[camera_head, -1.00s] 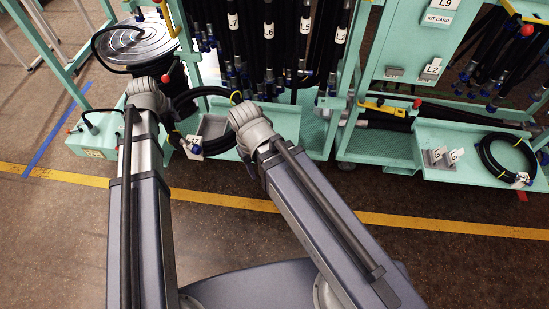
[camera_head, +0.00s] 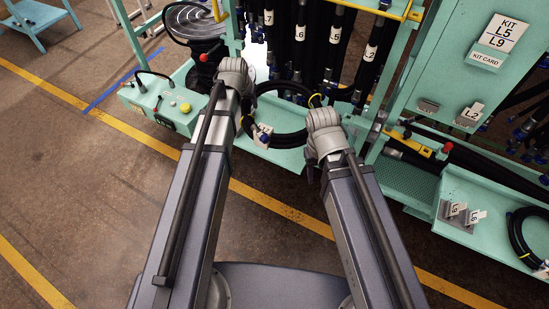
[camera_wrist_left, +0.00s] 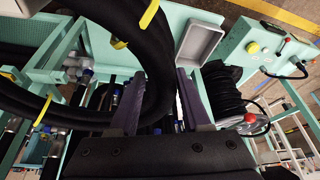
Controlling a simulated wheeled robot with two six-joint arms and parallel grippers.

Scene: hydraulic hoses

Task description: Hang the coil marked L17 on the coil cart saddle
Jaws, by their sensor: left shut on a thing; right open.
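A black hose coil (camera_head: 285,108) with yellow ties hangs between my two wrists in the head view; its white tag (camera_head: 262,135) is too small to read. My left gripper (camera_wrist_left: 160,82) is shut on this coil, which fills much of the left wrist view (camera_wrist_left: 155,50) and passes between the fingers. In the head view the left fingers are hidden behind the wrist. My right gripper (camera_head: 311,174) is open beside the coil's right side, its fingers mostly hidden by its own wrist. I cannot pick out the coil cart saddle for certain.
A round metal reel (camera_head: 195,20) stands at the back left, above a green control box (camera_head: 165,103). Racks of hanging hoses (camera_head: 300,45) fill the back. Another coil (camera_head: 522,238) lies on a shelf at right. Floor at left is free.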

